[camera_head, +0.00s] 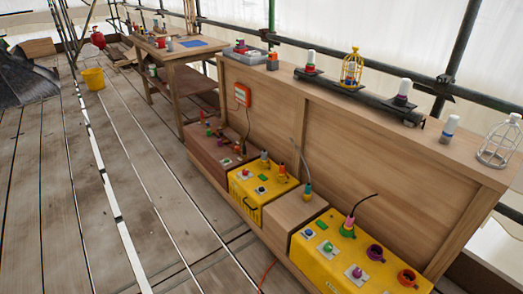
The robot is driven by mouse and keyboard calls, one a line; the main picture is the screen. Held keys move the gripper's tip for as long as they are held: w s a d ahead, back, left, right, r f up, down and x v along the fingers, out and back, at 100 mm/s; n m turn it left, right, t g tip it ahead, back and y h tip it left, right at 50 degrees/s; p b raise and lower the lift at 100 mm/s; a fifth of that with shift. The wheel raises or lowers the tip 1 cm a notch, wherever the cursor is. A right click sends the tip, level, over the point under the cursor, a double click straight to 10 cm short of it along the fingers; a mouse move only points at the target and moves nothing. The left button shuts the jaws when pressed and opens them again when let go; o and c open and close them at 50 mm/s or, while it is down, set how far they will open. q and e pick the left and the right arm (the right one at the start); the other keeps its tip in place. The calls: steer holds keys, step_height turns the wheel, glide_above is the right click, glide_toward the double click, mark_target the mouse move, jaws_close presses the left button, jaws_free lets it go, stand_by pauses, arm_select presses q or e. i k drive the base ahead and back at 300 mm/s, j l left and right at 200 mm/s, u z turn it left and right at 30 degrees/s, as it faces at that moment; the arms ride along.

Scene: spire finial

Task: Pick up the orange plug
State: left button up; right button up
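Several small orange items are in view, and they are too small to tell which one is the plug. One orange upright piece (283,171) stands on the top of the middle yellow box (249,206). A grey-topped piece with an orange part (265,157) stands beside it. An orange piece with a grey top (272,62) stands on the wooden ledge. An orange ring-shaped fitting (407,277) sits on the nearer yellow box (325,270). Neither of my grippers is in view.
The wooden ledge (455,165) carries capped pieces, a yellow cage (352,68) and a white wire cage (498,141). A wooden box (296,210) stands between the yellow boxes. A workbench (172,55) and yellow bucket (93,78) are farther back. The plank floor at left is largely clear.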

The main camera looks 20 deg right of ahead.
mark_target(281, 174)
steer(key=i, duration=1.4)
steer(key=i+j+z, duration=0.1)
steer(key=i+z, duration=0.3)
steer(key=i, duration=0.15)
steer(key=i+j+z, duration=0.35)
steer(key=i, duration=0.15)
steer(key=i+j+z, duration=0.4)
steer(key=i+l, duration=0.1)
